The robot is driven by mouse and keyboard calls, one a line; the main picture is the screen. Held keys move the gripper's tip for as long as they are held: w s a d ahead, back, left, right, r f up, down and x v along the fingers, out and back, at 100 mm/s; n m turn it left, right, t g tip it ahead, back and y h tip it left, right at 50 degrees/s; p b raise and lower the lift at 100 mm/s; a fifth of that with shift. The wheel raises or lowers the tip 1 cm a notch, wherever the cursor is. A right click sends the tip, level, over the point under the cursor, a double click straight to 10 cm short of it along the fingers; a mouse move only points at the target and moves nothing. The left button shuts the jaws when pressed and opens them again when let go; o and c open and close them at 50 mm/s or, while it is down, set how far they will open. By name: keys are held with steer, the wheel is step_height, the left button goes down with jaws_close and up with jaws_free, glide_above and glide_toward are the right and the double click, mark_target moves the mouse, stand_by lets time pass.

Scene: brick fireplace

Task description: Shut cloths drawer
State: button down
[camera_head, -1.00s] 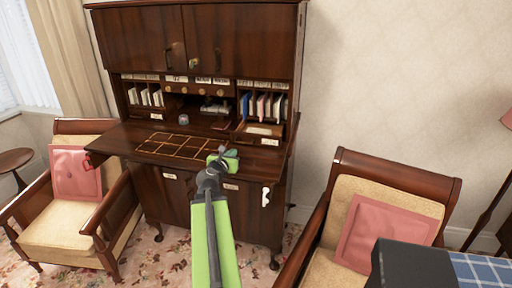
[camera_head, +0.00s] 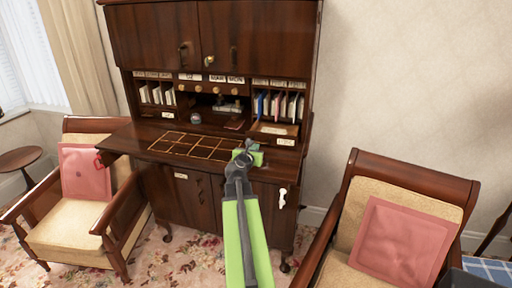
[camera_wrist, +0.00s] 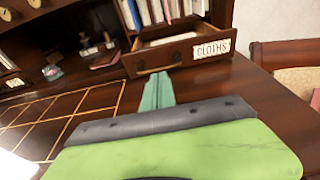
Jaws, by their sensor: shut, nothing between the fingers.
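The cloths drawer (camera_head: 275,136) is a small dark wooden drawer at the right of the desk's pigeonholes. It is pulled partly out, and its pale inside shows from above. In the wrist view its front (camera_wrist: 160,61) has a metal handle and a white label reading CLOTHS (camera_wrist: 212,49). My gripper (camera_head: 255,147) is over the desk top, in front of and slightly left of the drawer. Its teal fingers (camera_wrist: 158,88) are shut and empty and point at the drawer front near the handle. I cannot tell whether they touch it.
Books and envelopes (camera_head: 279,105) stand in the slots above the drawer. A gold-lined grid (camera_head: 195,146) covers the desk top to the left. Armchairs with pink cushions stand left (camera_head: 84,172) and right (camera_head: 400,238) of the desk. A round side table (camera_head: 20,158) is at far left.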

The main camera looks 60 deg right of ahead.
mark_target(264, 130)
steer(key=x, duration=0.3)
steer(key=shift+w+d+f, duration=0.1)
steer(key=shift+w+d, duration=0.05)
steer(key=shift+d, duration=0.05)
steer(key=shift+w+d, duration=0.1)
steer(key=x, duration=0.4)
steer(key=r+x, duration=0.1)
steer(key=x, duration=0.3)
steer(key=r+x, duration=0.1)
steer(key=x, duration=0.3)
steer(key=shift+w+d+r, duration=0.15)
steer(key=shift+w+d, duration=0.15)
steer(key=shift+d, duration=0.2)
steer(key=shift+d+r, duration=0.1)
steer(key=shift+r, duration=0.1)
steer(key=p+v, duration=0.2)
steer(key=v, duration=1.2)
steer(key=shift+a, duration=0.2)
